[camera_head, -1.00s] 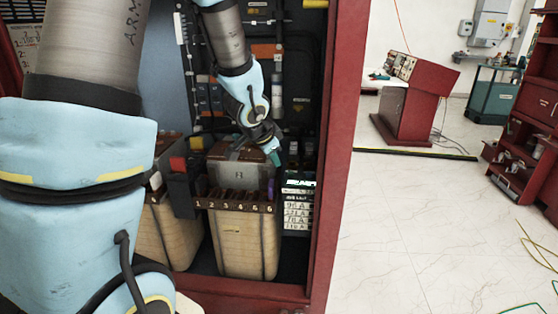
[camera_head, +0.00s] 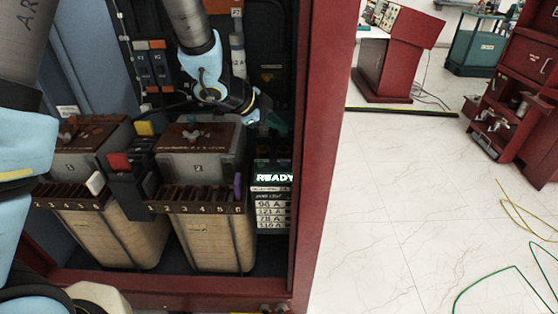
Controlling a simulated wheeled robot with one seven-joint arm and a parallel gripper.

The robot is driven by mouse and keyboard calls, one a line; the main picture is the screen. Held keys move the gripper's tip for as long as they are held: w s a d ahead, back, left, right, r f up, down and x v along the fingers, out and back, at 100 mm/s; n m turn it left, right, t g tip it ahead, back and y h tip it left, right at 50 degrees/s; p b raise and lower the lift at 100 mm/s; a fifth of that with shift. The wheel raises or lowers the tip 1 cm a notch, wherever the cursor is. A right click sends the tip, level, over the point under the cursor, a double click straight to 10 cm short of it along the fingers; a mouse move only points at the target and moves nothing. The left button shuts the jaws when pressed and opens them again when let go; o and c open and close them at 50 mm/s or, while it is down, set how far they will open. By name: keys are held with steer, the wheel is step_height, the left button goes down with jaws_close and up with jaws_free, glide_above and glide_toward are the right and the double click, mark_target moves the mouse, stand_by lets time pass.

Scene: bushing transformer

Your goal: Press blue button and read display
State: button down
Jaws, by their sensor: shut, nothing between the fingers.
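The display (camera_head: 275,178) is lit and reads "READY" in white letters, low at the right inside the red cabinet. Below it is a label panel (camera_head: 271,212) with several rows of figures in amperes, partly legible. My gripper (camera_head: 277,124) has teal fingertips and is above the display, apart from it, in front of the dark back wall. Its fingers are shut and hold nothing that I can see. I cannot make out a blue button; it may be hidden or too small to tell.
Two transformers with grey tops stand left of the display; the nearer one (camera_head: 205,240) has a numbered strip. Between them are a red block (camera_head: 119,161) and a yellow block (camera_head: 146,128). The red cabinet post (camera_head: 324,150) bounds the right side. Open floor (camera_head: 400,210) lies beyond.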

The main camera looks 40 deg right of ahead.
mark_target(280, 167)
step_height(280, 167, down, 9)
steer(key=b, duration=0.8)
steer(key=shift+r, duration=0.1)
stand_by(1.8)
steer(key=shift+f, duration=0.4)
steer(key=shift+f+b, duration=0.45)
steer(key=shift+b, duration=0.1)
stand_by(0.4)
steer(key=shift+r+p, duration=0.9)
steer(key=shift+p, duration=0.05)
